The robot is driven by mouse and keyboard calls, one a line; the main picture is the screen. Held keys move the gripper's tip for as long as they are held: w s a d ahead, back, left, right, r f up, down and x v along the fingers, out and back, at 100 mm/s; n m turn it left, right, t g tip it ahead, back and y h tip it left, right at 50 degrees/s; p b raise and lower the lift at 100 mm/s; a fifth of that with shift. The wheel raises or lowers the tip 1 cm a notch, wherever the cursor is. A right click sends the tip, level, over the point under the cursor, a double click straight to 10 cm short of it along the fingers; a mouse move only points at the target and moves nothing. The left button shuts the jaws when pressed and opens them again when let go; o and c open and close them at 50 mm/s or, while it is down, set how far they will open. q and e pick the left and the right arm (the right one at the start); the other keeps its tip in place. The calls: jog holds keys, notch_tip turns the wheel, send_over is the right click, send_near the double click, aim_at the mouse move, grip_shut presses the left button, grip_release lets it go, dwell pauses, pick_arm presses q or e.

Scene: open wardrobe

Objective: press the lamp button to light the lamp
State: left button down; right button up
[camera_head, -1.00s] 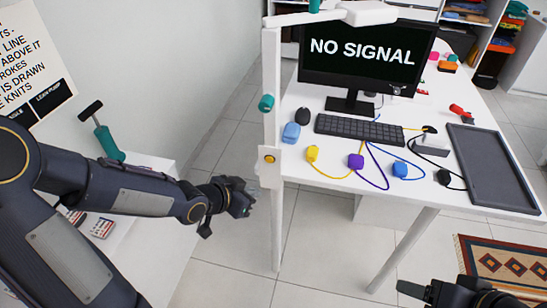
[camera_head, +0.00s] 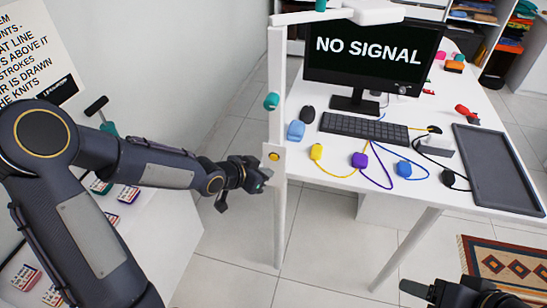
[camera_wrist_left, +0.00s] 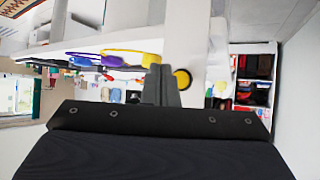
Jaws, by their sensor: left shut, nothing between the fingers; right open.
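The lamp is a white post with an arm and a white head (camera_head: 366,12) over the desk. Its button (camera_head: 274,156) is a round yellow knob on a white plate on the post. In the left wrist view the button (camera_wrist_left: 182,79) shows just right of my fingertips. My left gripper (camera_head: 266,174) is shut and empty, just left of and slightly below the button. Whether it touches the plate I cannot tell. My right gripper (camera_head: 440,292) is at the bottom right, partly cut off, open and away from the lamp. No glow shows at the lamp head.
The white desk (camera_head: 440,110) carries a monitor (camera_head: 370,55), a keyboard (camera_head: 362,127), a dark tray (camera_head: 497,165) and several coloured plugs with cables. Teal knobs sit on the post above the button. A low white surface with small boxes lies under my left arm.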

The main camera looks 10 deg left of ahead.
pick_arm(q)
jog(key=shift+w, duration=1.35)
dwell(1.1)
jog(key=shift+w+p, duration=0.3)
jog(key=shift+w, duration=0.1)
jog(key=shift+w+d, duration=0.1)
jog(key=shift+w, duration=0.35)
dwell(0.4)
jog(key=shift+s, duration=0.9)
jog(key=s+b, duration=0.1)
jog(key=s, duration=0.4)
dwell(0.4)
